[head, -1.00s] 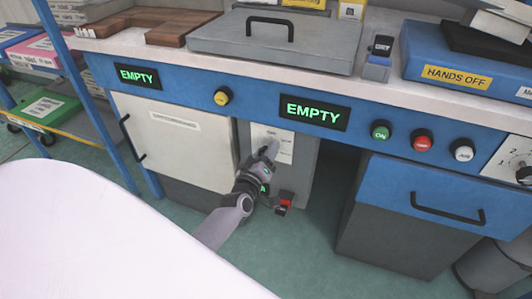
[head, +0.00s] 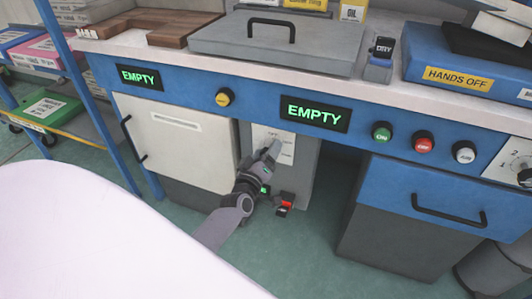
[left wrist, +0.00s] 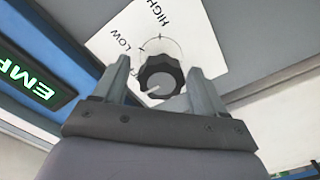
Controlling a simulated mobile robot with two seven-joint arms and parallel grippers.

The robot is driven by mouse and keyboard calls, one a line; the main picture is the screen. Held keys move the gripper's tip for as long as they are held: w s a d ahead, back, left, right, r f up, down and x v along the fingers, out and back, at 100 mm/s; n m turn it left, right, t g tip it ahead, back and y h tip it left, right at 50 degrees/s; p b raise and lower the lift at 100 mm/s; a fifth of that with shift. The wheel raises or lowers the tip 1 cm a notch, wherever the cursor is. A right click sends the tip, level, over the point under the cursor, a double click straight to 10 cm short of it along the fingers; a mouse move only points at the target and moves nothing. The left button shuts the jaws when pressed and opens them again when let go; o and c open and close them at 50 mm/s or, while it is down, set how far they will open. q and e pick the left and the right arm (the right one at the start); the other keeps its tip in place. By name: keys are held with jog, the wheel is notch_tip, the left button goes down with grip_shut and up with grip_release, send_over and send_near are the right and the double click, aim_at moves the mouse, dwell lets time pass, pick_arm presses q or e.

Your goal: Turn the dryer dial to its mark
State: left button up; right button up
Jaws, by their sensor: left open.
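The dryer dial (left wrist: 161,77) is a black ribbed knob on a white plate marked LOW and HIGH. In the left wrist view its pale pointer line is on the side nearest my gripper, turned away from both words. The plate (head: 286,153) shows in the head view on a grey panel under the counter; there my gripper hides the dial. My left gripper (left wrist: 160,66) is open, with one finger on each side of the dial; I cannot tell whether they touch it. It also shows in the head view (head: 274,148). My right gripper is not in view.
A blue fascia above carries EMPTY displays (head: 314,114) and a yellow button (head: 223,97). A white cabinet door (head: 178,140) stands left of the panel. A red switch (head: 285,206) sits below my gripper. A blue drawer (head: 430,195) is at the right.

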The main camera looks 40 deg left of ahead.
pick_arm(q)
jog(key=shift+s, duration=0.1)
jog(key=p+v, duration=0.2)
jog(key=v, duration=0.5)
dwell(0.5)
